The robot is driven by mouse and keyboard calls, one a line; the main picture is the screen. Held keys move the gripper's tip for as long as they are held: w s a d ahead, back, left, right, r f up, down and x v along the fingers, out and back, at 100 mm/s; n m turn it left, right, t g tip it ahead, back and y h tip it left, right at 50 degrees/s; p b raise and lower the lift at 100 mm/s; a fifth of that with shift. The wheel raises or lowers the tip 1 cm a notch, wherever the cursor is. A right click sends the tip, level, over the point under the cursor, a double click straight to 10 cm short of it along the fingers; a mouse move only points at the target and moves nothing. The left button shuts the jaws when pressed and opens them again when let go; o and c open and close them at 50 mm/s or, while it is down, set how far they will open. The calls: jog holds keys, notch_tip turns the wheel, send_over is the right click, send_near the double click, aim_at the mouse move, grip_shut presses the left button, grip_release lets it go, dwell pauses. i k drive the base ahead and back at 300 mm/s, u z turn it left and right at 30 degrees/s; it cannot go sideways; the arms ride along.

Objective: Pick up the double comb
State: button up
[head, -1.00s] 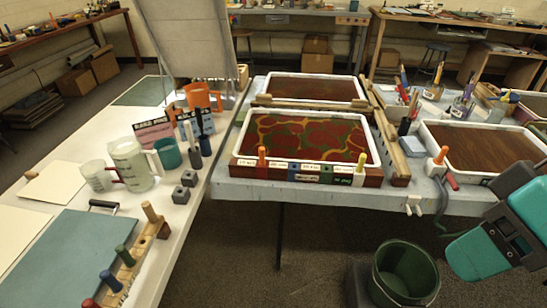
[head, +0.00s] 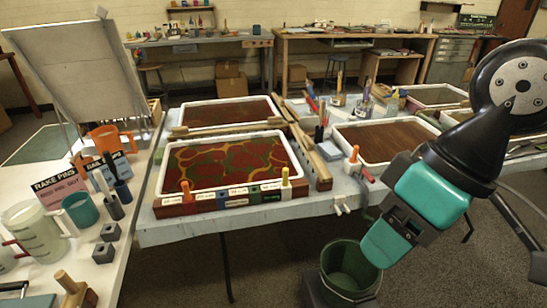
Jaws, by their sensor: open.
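I cannot single out the double comb for sure. Long wooden bars lie by the marbling trays on the blue-covered table: one bar (head: 226,127) crosses between the rear tray and the front tray, and another bar (head: 310,157) runs along the front tray's right side. Teeth are too small to make out. The front tray (head: 157,177) holds a red, green and gold pattern. My gripper (head: 383,244), teal and black, hangs at the right in front of the table edge, above and right of the green bucket. It is open and empty, apart from the bars.
A brown-filled tray (head: 372,160) lies right of the bars. An upright orange handle (head: 354,154) stands near the table edge. The left table carries jugs (head: 37,232), cups and small grey blocks. Open floor lies between the tables.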

aim_at(307, 145)
jog(key=k, duration=0.6)
jog(key=z, duration=0.5)
jog(key=i, duration=1.6)
jog(key=u, duration=0.8)
